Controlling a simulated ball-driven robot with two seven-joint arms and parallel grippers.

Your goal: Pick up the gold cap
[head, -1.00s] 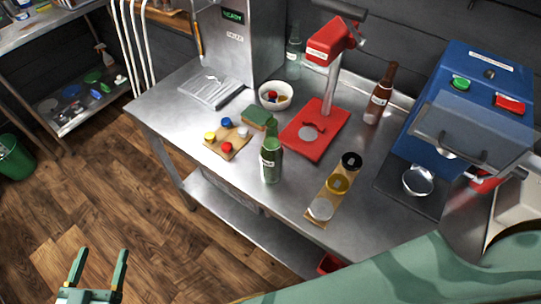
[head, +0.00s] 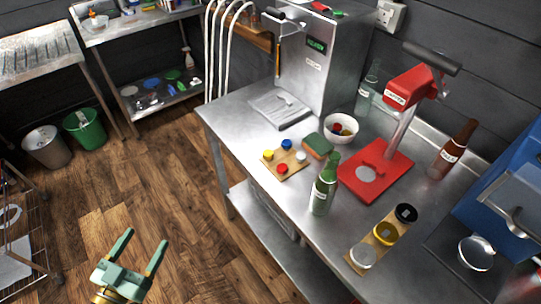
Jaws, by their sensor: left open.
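The gold cap (head: 268,155) is small and yellow. It sits at the left corner of a small wooden board (head: 289,170) on the steel bench. On the same board are a blue cap (head: 287,144), a red cap (head: 282,168) and a whitish cap (head: 301,156). My left gripper (head: 145,239) is open and empty at the lower left, over the wooden floor. It is well apart from the bench and to the left of and below the cap in the picture. My right gripper is out of view.
A green bottle (head: 323,190) stands right of the board, and a green and brown sponge (head: 317,146) lies behind it. A white bowl (head: 341,128), a red capping press (head: 374,172) and a strip with round discs (head: 384,239) are further right. The bench's front left corner is clear.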

